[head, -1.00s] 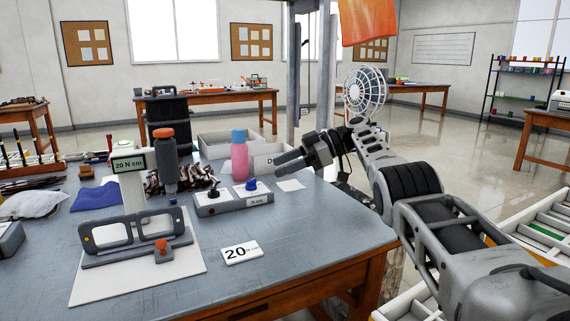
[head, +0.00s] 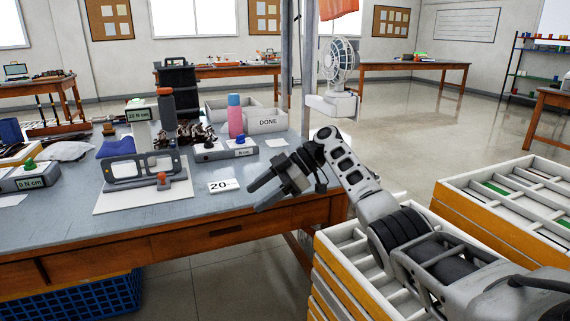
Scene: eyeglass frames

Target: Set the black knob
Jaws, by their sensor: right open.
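A low grey box (head: 225,152) marked "N cm" stands on the workbench (head: 75,225). It carries a blue knob (head: 241,140) at its right end and a small dark knob (head: 209,146) at its left end; the dark knob's setting is too small to read. A white card (head: 222,186) reading "20" lies in front of the box. A screwdriver station (head: 139,115) labelled "20 N cm" stands behind to the left. My right gripper (head: 255,198) is open and empty, near the bench's front edge, right of the card and apart from the knobs. My left gripper is out of view.
An eyeglass frame (head: 116,169) sits in a fixture on a white sheet, left of the card. Another grey box (head: 28,178) with a green knob stands at far left. A "DONE" bin (head: 267,121) is at the back. Drawer trays (head: 490,235) stand right of the bench.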

